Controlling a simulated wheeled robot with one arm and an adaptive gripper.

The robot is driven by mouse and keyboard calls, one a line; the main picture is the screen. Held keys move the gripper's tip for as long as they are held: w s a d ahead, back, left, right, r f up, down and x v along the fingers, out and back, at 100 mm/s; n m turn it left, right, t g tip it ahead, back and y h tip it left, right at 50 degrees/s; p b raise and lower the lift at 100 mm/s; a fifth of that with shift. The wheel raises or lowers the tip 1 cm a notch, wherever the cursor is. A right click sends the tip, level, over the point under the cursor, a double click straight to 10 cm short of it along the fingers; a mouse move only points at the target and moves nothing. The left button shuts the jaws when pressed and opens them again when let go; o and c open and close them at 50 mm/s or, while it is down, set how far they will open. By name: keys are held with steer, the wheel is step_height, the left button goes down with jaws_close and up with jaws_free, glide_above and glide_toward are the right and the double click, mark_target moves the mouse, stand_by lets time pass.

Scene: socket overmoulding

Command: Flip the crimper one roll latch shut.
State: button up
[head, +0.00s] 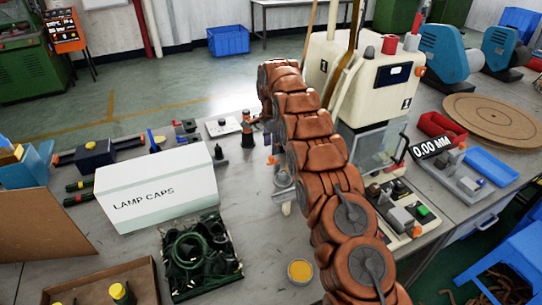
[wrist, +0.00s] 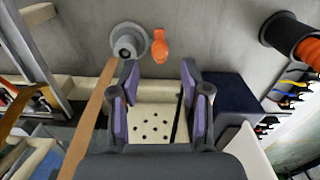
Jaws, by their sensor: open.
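My gripper (wrist: 159,76) is open in the wrist view, with purple pads on its fingers and nothing between the tips. A small orange lever (wrist: 160,45) with a rounded end, which looks like the roll latch, lies just beyond the fingertips, apart from them. A grey round knob (wrist: 128,42) is left of it. I cannot tell whether the lever is open or shut. In the head view a cream machine (head: 373,100) with a dark screen, perhaps a crimper, stands right of my arm; another is partly behind it.
A cream plate with several holes (wrist: 152,125) shows between the fingers, with a dark blue block (wrist: 220,95) to the right. In the head view the white LAMP CAPS box (head: 157,190) and a black tray of cables (head: 200,258) stand left of my arm.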

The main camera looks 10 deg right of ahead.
mark_target(271, 156)
steer(key=shift+f+p, duration=0.7)
steer(key=shift+f, duration=2.05)
jaws_close()
